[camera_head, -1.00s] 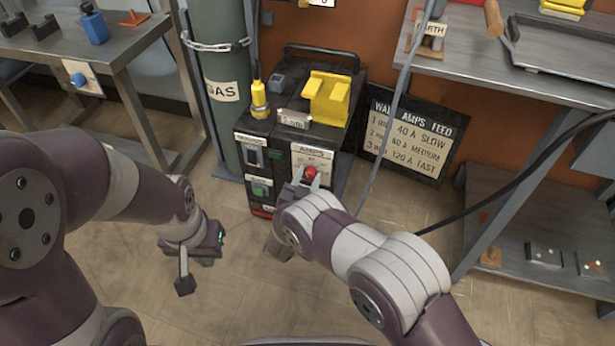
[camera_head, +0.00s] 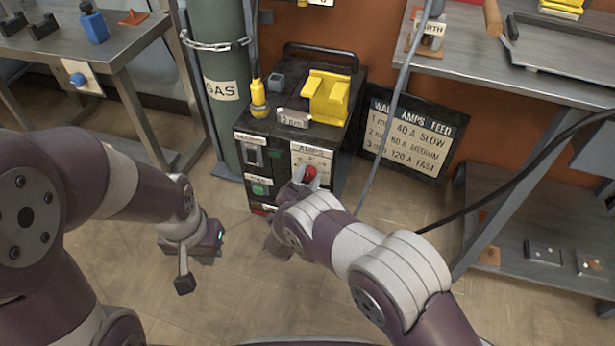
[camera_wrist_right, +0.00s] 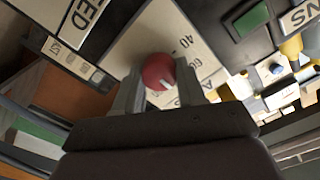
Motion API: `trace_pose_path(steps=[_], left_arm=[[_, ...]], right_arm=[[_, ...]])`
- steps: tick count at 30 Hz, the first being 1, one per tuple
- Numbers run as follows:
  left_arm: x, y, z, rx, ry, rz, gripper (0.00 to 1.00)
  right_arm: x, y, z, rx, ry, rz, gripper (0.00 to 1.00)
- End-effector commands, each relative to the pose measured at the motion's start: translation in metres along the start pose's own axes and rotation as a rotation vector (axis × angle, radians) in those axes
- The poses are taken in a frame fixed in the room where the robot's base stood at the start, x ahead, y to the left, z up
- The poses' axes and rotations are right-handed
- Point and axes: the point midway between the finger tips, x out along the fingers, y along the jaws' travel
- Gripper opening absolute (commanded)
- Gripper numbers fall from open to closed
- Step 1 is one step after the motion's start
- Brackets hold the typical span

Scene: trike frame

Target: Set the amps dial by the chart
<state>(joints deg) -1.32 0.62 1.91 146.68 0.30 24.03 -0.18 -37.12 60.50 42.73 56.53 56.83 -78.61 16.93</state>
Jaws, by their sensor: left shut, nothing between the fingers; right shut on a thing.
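The red amps dial (camera_head: 310,172) is on the front of a black welding machine (camera_head: 283,207), low on a pale AMPS plate (camera_head: 312,156). My right gripper (camera_head: 304,174) is shut on the dial. In the right wrist view the dial (camera_wrist_right: 158,72) sits between the fingers, with a white mark at its lower right and the numbers 40 and 60 on the plate. What the mark points at exactly I cannot tell. The chart (camera_head: 413,138) leans on the wall and reads 40 A slow, 60 or 80 A medium, 120 A fast. My left gripper (camera_head: 184,284) is shut and empty above the floor.
A green switch (camera_head: 260,189) is left of the dial. A grey cable hangs in front of the chart. The gas cylinder (camera_head: 221,130) stands to the left.

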Motion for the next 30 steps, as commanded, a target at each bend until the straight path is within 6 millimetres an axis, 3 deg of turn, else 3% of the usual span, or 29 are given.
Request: trace_pose_path(steps=[3,4,6,17,24,30], left_arm=[[0.0,0.0,0.0,0.0,0.0,0.0,0.0],[0.0,0.0,0.0,0.0,0.0,0.0,0.0],[0.0,0.0,0.0,0.0,0.0,0.0,0.0],[-0.007,0.0,-0.001,0.0,0.0,0.0,0.0],[-0.037,0.0,-0.004,0.0,0.0,0.0,0.0],[-0.049,0.0,-0.006,0.0,0.0,0.0,0.0]], right_arm=[[-0.001,0.002,0.002,-0.004,-0.004,0.001,0.09],[-0.001,0.002,0.002,-0.004,-0.004,0.001,0.46],[-0.001,0.002,0.002,-0.004,-0.004,0.001,0.65],[-0.009,-0.002,-0.001,-0.004,-0.003,-0.001,0.65],[-0.07,-0.004,-0.004,-0.006,-0.006,-0.003,0.65],[-0.114,-0.002,-0.001,-0.005,-0.004,-0.003,0.65]])
